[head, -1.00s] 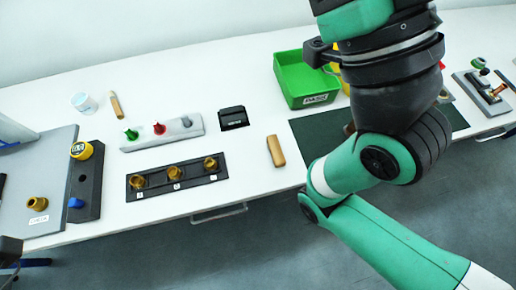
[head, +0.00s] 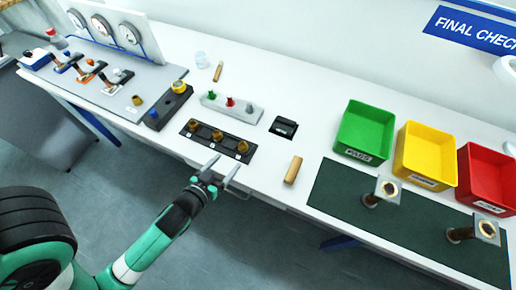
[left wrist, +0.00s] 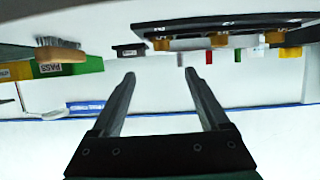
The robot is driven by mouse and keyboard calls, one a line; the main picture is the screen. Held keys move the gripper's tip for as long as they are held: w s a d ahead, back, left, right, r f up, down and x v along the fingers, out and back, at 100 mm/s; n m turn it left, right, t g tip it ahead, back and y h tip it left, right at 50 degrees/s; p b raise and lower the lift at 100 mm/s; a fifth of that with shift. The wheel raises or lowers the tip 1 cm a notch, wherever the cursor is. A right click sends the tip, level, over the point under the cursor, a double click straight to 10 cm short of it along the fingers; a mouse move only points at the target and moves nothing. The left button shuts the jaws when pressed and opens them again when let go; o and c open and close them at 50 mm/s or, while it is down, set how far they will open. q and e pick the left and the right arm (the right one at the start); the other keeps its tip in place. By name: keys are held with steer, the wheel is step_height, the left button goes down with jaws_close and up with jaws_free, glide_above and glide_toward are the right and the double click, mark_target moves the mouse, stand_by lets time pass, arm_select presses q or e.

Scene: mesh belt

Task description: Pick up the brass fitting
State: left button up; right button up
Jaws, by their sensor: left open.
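Several brass fittings are in view. Three stand in a row in a black rack (head: 207,149): the left one (head: 193,125), the middle one (head: 217,135) and the right one (head: 242,147). Another brass fitting (head: 137,100) sits on the grey board at the left. My left gripper (head: 226,164) is open and empty, just in front of the rack near the table's front edge. The left wrist view appears upside down; the rack's fittings (left wrist: 219,39) show at its top, beyond the open fingers (left wrist: 160,85). My right gripper is not in view.
Behind the rack is a grey block (head: 240,108) with coloured pegs. A wooden-backed brush (head: 293,170) lies to its right, near a black box (head: 284,127). Green (head: 365,130), yellow (head: 425,155) and red (head: 487,180) bins stand behind a dark mat (head: 345,200).

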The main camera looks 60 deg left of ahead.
mark_target(241, 148)
arm_select(q)
steer(key=x, duration=0.6)
steer(key=shift+s+a+f, duration=0.15)
steer(key=shift+s+a, duration=0.15)
steer(key=shift+a, duration=0.05)
steer(key=x, duration=0.1)
steer(key=b+x, duration=0.1)
steer(key=x, duration=0.3)
steer(key=shift+w+d+f+b, duration=0.2)
steer(key=shift+f+b, duration=0.1)
steer(key=shift+b, duration=0.1)
jaws_close()
